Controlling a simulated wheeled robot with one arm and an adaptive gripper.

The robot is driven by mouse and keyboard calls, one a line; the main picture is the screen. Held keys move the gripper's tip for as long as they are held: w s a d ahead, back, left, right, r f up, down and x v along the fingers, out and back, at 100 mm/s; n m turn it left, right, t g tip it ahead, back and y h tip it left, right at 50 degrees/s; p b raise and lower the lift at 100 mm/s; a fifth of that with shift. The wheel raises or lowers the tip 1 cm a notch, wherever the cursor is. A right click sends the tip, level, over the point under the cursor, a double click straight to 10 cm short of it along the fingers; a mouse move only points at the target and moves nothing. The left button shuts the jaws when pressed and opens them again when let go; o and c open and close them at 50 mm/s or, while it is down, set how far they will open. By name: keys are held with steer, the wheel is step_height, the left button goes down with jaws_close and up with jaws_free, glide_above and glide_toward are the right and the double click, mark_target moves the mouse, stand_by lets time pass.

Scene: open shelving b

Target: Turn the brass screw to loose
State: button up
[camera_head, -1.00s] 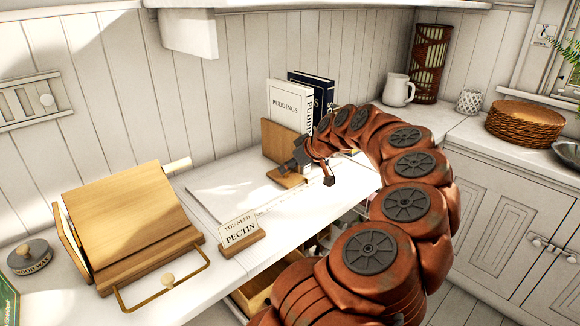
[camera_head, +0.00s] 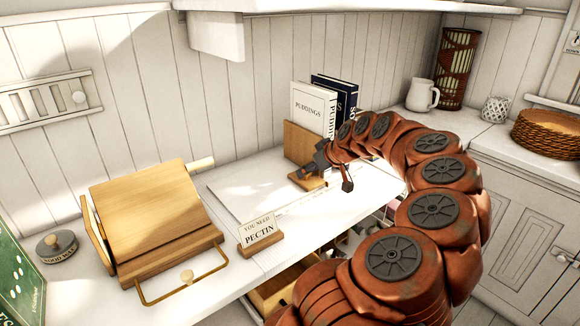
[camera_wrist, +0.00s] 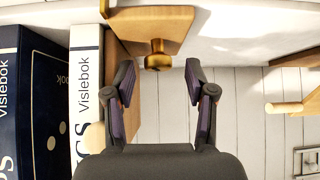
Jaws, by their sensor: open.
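The brass screw (camera_wrist: 158,56) shows in the wrist view as a round knob on a short shaft, at the edge of a wooden book stand (camera_wrist: 185,24). My gripper (camera_wrist: 160,80) is open and empty. Its two fingers are either side of the screw's line, and the screw sits just beyond and between the fingertips, apart from them. In the head view my gripper (camera_head: 326,178) is in front of the wooden book stand (camera_head: 300,142), and the screw cannot be made out there.
Books (camera_head: 312,106) stand against the book stand. A PECTIN sign (camera_head: 260,236) and a wooden box with a brass handle (camera_head: 150,225) stand on the white counter to the left. A white jug (camera_head: 421,95) and woven basket (camera_head: 548,132) are at the right.

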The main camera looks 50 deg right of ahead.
steer(key=shift+a+m+h+p, duration=0.15)
steer(key=shift+m+h+p, duration=0.45)
steer(key=shift+m+p, duration=0.25)
steer(key=shift+a+m+g+h+p, duration=0.1)
steer(key=shift+m+g+h+p, duration=0.25)
steer(key=shift+m+g+h, duration=0.1)
steer(key=shift+w+m+h, duration=0.1)
steer(key=shift+m+h, duration=0.15)
steer(key=shift+m, duration=0.25)
steer(key=shift+a+m+g+h+p, duration=0.1)
steer(key=shift+m+g+h+p, duration=0.2)
steer(key=shift+m, duration=0.1)
steer(key=shift+w+a+f+m+g+h+b, duration=0.15)
steer(key=shift+m+g+h+b, duration=0.25)
steer(key=shift+m, duration=0.5)
steer(key=shift+w+r+m+g+h+b, duration=0.15)
steer(key=shift+m+g+h, duration=0.45)
steer(key=shift+m, duration=0.3)
steer(key=shift+f+m+g+h+b, duration=0.1)
steer(key=shift+m+g+h+b, duration=0.25)
steer(key=shift+m, duration=0.15)
